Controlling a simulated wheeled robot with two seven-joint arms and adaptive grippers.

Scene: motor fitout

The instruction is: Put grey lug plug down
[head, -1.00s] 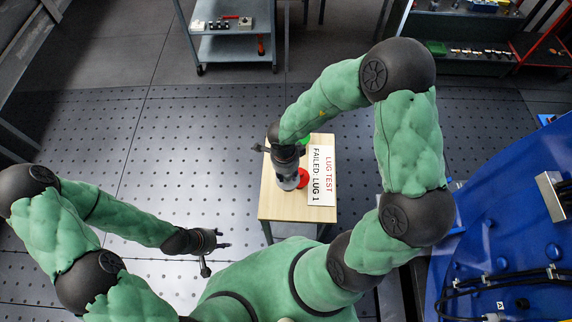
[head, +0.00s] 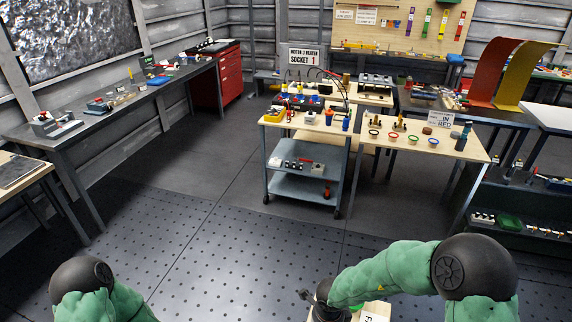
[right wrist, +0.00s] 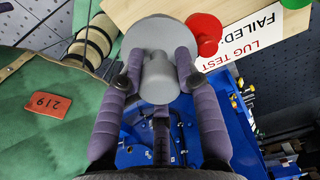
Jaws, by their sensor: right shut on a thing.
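The grey lug plug (right wrist: 151,78), a round flange with a stubby cylinder, shows in the right wrist view. My right gripper (right wrist: 158,66) is shut on it, with a purple finger on either side. The plug overlaps the edge of a light wooden table (right wrist: 125,12) in this view; I cannot tell whether it touches the top. In the head view my right wrist is at the bottom edge and the plug is hidden. My left gripper is out of view; only part of its arm shows at the lower left.
A green piece (right wrist: 295,3) is at the top edge. A grey cart (head: 303,187) and a long bench (head: 130,92) stand farther off, with open floor before them.

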